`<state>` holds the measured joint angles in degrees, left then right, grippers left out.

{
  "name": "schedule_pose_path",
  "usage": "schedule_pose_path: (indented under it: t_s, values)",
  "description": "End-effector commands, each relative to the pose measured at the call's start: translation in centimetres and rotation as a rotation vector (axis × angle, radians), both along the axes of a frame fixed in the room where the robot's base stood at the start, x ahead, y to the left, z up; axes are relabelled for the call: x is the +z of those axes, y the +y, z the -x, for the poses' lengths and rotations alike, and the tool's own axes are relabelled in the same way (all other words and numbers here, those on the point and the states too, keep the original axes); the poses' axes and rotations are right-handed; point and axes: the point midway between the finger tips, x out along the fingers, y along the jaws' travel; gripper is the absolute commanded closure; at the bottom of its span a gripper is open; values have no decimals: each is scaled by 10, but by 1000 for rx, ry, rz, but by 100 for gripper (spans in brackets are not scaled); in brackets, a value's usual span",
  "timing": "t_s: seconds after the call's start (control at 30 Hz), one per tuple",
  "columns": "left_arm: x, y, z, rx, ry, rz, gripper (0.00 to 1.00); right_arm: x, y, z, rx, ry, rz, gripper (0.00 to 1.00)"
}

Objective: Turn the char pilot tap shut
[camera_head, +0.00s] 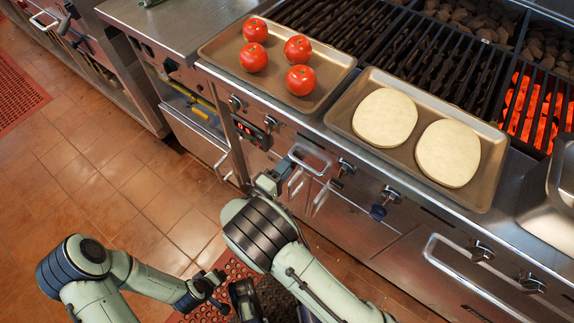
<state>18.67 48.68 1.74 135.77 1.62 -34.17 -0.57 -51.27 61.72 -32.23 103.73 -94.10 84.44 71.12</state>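I cannot tell for sure which control is the char pilot tap. A blue knob (378,212) sits low on the grill's front panel, below the row of dark and steel knobs. A yellow pipe or lever (202,101) shows in a recess at the left of the grill. My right gripper (284,172) is at the front panel, close to a steel handle; its fingers are small and partly hidden by my arm, and contact is unclear. My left gripper (218,291) is low over the floor, well away from the panel, with its fingers unclear.
A tray (222,52) of tomatoes and a tray (345,125) with two pale rounds rest on the grill. Glowing coals (535,105) show at right. Steel handles (310,155) and knobs (345,166) stick out from the front. Tiled floor (110,170) is open at left.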

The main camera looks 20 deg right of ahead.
Motion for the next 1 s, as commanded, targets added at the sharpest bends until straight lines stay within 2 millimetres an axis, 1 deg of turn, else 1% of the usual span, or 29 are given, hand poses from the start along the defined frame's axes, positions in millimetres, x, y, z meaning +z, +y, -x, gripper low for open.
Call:
schedule_pose_path:
  t_s: [0.57,0.6,0.63,0.67,0.9,1.0]
  values:
    - [-1,0,2,0,5,0,57,-1,2,0,4,-20,-21,92]
    - [-1,0,1,0,5,0,57,-1,2,0,4,-20,-21,48]
    - [-1,0,1,0,5,0,57,-1,2,0,3,-20,-21,39]
    - [-1,0,1,0,5,0,57,-1,2,0,3,-20,-20,37]
    - [-1,0,1,0,5,0,57,0,1,0,2,-21,-18,37]
    - [0,0,1,0,2,0,57,0,4,2,2,-21,-18,37]
